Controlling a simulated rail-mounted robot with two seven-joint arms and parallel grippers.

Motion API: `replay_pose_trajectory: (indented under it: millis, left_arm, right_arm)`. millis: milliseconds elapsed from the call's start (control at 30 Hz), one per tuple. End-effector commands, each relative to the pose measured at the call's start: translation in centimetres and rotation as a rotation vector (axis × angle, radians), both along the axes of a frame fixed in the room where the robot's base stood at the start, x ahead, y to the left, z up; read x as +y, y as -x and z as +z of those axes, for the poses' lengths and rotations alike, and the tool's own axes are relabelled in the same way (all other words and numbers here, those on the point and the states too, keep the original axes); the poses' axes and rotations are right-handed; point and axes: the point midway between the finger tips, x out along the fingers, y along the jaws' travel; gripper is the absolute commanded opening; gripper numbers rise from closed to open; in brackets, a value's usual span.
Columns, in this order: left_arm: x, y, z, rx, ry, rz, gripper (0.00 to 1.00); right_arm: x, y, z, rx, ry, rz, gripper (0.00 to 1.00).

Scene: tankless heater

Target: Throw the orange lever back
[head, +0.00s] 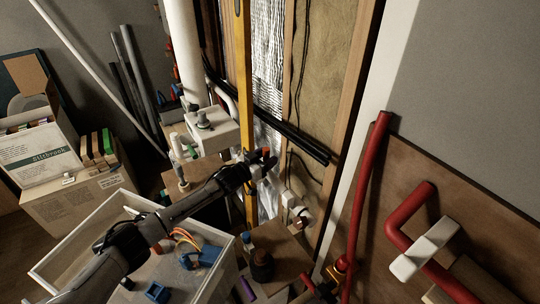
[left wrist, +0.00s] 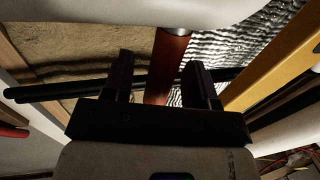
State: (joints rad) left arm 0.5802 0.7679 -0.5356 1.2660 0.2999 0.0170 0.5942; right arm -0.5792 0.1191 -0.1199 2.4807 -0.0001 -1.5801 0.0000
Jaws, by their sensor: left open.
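The orange lever (left wrist: 168,62) looks dark orange-brown in the left wrist view. It stands between the two fingers of my left gripper (left wrist: 158,80), with a gap to the finger on either side. The fingers are open. In the head view my left gripper (head: 262,160) reaches in from the left to the middle, in front of the open wall. A small red-orange bit, likely the lever (head: 266,152), shows at its fingertips; the rest is hidden by the gripper. My right gripper is not in view.
A white box with fittings (head: 210,130) stands just left of the gripper. A yellow upright (head: 242,70) and a black pipe (head: 300,143) lie close behind. Red pipes (head: 365,190) stand at right. A white tray (head: 75,240) and boxes (head: 70,200) are at left.

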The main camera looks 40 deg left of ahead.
Motion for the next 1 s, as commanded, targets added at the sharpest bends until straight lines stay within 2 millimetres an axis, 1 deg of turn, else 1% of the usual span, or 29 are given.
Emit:
replay_pose_trajectory:
  millis: [100,267,667,1000]
  left_arm:
    - [-0.1,-1.0,0.0,0.0,0.0,0.002,0.53]
    - [-0.3,-1.7,0.0,0.0,0.0,0.0,0.53]
    - [-0.3,-1.9,0.0,0.001,0.0,0.0,0.53]
    - [-0.3,-1.9,0.0,0.001,-0.001,0.0,0.21]
  right_arm:
    - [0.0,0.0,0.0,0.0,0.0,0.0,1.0]
    - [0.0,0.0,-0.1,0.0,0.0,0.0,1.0]
    - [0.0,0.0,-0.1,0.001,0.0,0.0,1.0]
    - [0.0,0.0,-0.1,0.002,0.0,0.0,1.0]
